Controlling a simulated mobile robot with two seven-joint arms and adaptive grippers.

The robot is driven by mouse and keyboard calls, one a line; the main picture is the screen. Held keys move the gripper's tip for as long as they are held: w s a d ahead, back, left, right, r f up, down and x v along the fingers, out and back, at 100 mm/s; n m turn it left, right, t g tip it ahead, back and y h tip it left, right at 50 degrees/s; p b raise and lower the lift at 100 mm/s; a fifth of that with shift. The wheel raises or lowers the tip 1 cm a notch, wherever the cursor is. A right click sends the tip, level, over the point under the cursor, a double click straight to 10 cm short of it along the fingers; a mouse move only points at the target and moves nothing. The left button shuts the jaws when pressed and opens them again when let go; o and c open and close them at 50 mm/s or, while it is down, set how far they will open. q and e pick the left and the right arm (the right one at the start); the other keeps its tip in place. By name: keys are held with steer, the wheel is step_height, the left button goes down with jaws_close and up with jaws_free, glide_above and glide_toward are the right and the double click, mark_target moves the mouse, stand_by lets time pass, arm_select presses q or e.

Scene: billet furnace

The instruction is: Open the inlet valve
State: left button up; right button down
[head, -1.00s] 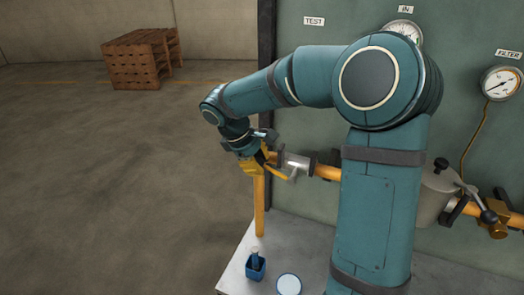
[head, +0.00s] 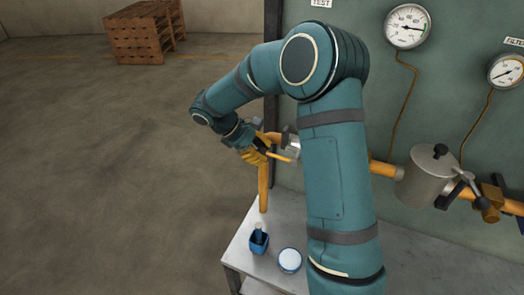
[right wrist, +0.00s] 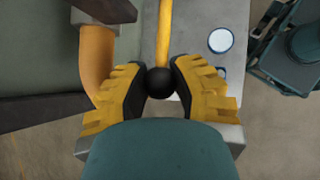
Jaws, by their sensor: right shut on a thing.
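The inlet valve's lever is a yellow bar (head: 281,157) in front of the yellow pipe, near the vertical pipe at the panel's left end. In the right wrist view the lever (right wrist: 163,35) ends in a black ball knob (right wrist: 160,84). My right gripper (right wrist: 159,75) has its two yellow-and-black fingers on either side of this knob and is shut on it. In the head view the right gripper (head: 260,150) is at the lever's left end. My right arm hides much of the pipe and valve body. My left gripper is in neither current view.
A large gauge (head: 407,26), a smaller gauge (head: 507,72) and a grey filter pot (head: 428,175) are to the right. Wooden pallets (head: 140,38) stand far back; the left floor is clear.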

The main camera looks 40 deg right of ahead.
steer(key=c, duration=0.7)
jaws_free()
steer(key=shift+v, duration=4)
